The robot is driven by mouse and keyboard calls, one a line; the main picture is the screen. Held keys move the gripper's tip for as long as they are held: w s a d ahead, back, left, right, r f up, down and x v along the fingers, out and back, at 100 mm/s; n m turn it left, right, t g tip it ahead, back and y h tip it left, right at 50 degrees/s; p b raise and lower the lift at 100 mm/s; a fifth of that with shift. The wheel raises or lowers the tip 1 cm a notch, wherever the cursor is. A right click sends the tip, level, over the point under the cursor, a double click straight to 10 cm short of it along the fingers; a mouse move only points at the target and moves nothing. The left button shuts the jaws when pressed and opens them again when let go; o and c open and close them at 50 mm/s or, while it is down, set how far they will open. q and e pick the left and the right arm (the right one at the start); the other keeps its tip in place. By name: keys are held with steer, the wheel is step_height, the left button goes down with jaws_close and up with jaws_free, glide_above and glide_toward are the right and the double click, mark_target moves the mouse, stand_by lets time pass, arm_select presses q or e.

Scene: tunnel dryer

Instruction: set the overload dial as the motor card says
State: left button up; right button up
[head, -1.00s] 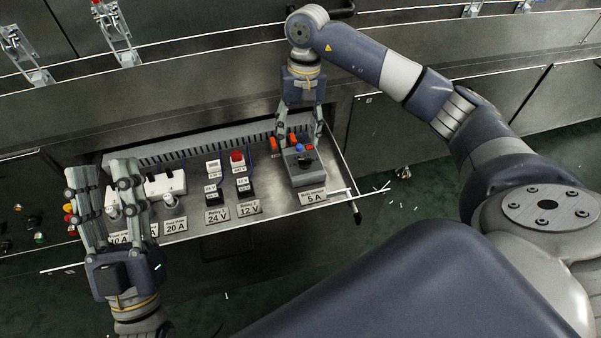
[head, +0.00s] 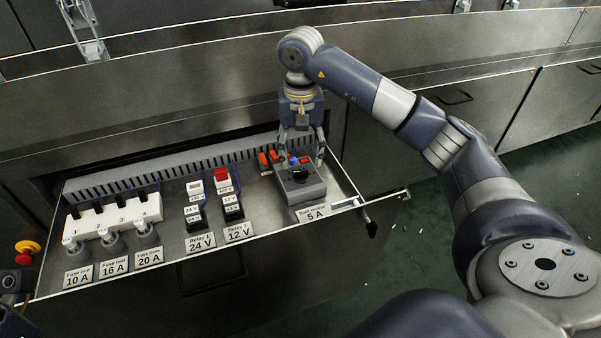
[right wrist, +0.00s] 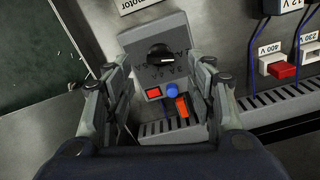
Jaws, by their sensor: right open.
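The overload unit (head: 302,188) is a grey block at the right end of the open drawer. It has a black dial (right wrist: 160,54), a blue button (right wrist: 172,89) and red parts; the dial's setting is too small to read. The motor card (head: 313,213) in front of it reads 5 A. My right gripper (head: 303,155) is above the back of the unit, pointing down. In the right wrist view its open fingers (right wrist: 160,88) stand either side of the unit, with nothing gripped; contact is unclear. My left gripper's fingers are out of view.
The drawer's left part holds a white fuse block (head: 115,216) with fuses marked 10 A, 16 A and 20 A. A slotted grey duct (head: 165,168) runs along the back.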

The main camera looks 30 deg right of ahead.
mark_target(301, 175)
step_height(301, 175, down, 5)
steer(key=shift+r+b, duration=0.2)
steer(key=shift+b, duration=0.55)
steer(key=shift+c, duration=0.2)
steer(key=c, duration=1)
